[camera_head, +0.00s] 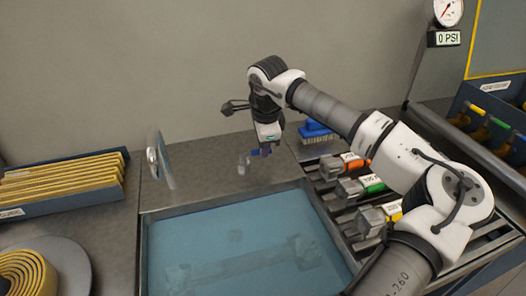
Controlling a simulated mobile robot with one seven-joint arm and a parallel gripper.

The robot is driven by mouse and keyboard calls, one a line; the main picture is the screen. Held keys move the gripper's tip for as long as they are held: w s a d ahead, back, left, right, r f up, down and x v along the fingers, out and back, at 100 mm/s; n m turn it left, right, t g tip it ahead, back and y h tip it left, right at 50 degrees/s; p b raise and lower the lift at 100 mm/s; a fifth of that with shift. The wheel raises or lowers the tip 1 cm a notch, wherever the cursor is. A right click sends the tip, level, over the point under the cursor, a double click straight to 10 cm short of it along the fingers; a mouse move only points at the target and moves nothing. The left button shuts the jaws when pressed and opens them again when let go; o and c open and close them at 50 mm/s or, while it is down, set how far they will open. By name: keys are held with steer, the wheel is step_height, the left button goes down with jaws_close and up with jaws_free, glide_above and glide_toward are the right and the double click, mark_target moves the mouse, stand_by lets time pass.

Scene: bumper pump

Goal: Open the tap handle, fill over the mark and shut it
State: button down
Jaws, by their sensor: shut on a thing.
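My gripper (264,146) points down behind the far edge of the sink. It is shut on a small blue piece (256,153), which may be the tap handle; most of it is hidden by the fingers. A small pale, see-through part (243,166) stands just left of the gripper; I cannot tell if it is the tap's spout. The sink (228,203) holds blue water (215,226), with several blurred shapes under the surface. No fill mark can be made out.
A clear round plate (162,160) stands at the sink's left rear. A rack of yellow strips (65,180) and a coiled yellow hose (25,275) lie left. Tools with orange, green and yellow bands (372,186) and a blue brush (316,131) lie right. A gauge (447,12) reads 0 PSI.

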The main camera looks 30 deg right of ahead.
steer(key=shift+w+n, duration=0.3)
steer(key=shift+n, duration=0.3)
steer(key=shift+r, duration=0.1)
steer(key=c, duration=1.4)
jaws_free()
steer(key=s+r, duration=0.1)
steer(key=r, duration=0.3)
steer(key=r+b, duration=0.1)
steer(key=r, duration=0.4)
steer(key=s+r+b, duration=0.1)
steer(key=r, duration=0.3)
steer(key=shift+s+a+r, duration=0.1)
steer(key=shift+s+r, duration=0.15)
steer(key=shift+s, duration=0.05)
